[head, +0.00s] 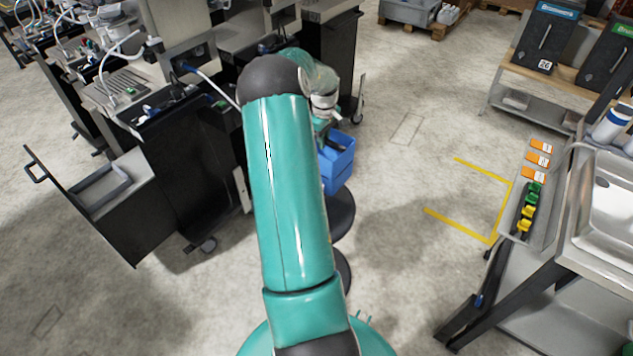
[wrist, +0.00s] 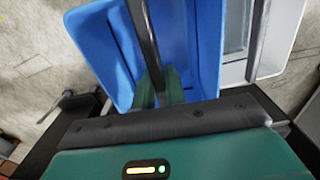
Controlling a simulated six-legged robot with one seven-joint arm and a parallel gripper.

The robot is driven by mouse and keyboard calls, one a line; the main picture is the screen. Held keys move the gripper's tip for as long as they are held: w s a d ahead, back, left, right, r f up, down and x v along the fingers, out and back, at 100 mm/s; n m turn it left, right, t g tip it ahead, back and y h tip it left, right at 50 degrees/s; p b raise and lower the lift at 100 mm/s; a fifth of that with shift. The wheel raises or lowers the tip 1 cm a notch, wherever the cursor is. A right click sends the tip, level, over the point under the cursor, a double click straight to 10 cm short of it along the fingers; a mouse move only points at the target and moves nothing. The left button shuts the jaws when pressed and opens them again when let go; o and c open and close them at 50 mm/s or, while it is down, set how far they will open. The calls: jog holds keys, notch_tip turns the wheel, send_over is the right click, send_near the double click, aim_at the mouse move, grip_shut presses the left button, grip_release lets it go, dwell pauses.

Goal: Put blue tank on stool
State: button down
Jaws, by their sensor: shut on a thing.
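The blue tank (head: 340,160) is an open bin just beyond my arm in the head view, partly hidden by the arm. It fills the upper middle of the wrist view (wrist: 102,45), with a dark bar across it. My gripper (wrist: 160,88) is shut on the tank, its green fingers close together at the bar. The arm mostly hides the gripper in the head view. A dark rounded surface (head: 341,215) shows below the tank, partly behind my arm; it may be the stool seat. I cannot tell whether the tank touches it.
Dark dispenser cabinets (head: 180,150) stand at the left, with an open drawer (head: 105,195) sticking out. A sink bench (head: 605,205) is at the right. Yellow floor tape (head: 465,228) marks a corner before it. The floor between is clear. A pale bin (wrist: 277,45) shows beside the tank.

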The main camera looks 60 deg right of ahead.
notch_tip(320, 180, down, 8)
jog(key=shift+w, duration=0.15)
jog(key=shift+f, duration=0.2)
jog(key=c, duration=1.5)
grip_release()
jog(key=shift+o, duration=0.2)
notch_tip(320, 180, up, 12)
jog(key=shift+r, duration=0.15)
